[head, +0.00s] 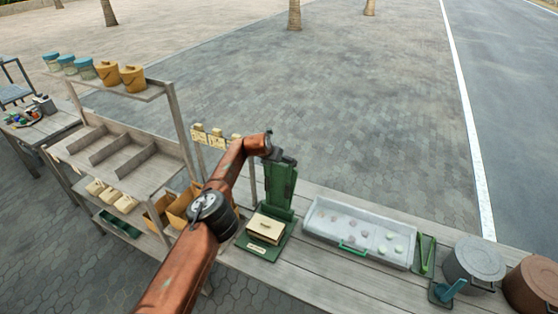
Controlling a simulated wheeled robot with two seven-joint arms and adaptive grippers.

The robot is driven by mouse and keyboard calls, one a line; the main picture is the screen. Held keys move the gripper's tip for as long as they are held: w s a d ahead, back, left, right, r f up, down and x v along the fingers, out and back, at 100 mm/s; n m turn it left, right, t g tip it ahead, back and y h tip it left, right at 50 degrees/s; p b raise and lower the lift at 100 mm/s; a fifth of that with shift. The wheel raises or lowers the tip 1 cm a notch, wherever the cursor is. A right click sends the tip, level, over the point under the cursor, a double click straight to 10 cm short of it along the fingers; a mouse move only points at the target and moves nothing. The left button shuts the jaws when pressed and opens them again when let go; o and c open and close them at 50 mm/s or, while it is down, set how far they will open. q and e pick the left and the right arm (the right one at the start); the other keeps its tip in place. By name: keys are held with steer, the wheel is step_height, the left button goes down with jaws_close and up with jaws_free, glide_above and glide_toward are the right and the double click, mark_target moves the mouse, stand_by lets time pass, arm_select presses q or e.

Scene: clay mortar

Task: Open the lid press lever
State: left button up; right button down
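The green lid press (279,189) stands upright on the wooden table, with a tall back post and a flat base. A cream block (265,228) sits on its base, and a pale label is on the base's front. My orange arm comes in from the lower left, and its dark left gripper (284,159) is at the top of the press post. The gripper overlaps the post top, so I cannot tell whether it touches the lever or where the lever sits. Its fingers are too small to read. My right gripper is not in view.
A shelf rack (125,160) with boxes and pails stands at left.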

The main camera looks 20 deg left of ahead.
arm_select(q)
steer(key=o, duration=1.3)
steer(key=shift+w+a+r, duration=0.1)
steer(key=shift+a+r, duration=0.05)
steer(key=shift+r, duration=0.25)
steer(key=shift+f, duration=0.15)
steer(key=shift+s+r, duration=0.3)
steer(key=shift+r, duration=0.25)
steer(key=v, duration=1.1)
steer(key=shift+s+f, duration=0.1)
steer(key=shift+s, duration=0.15)
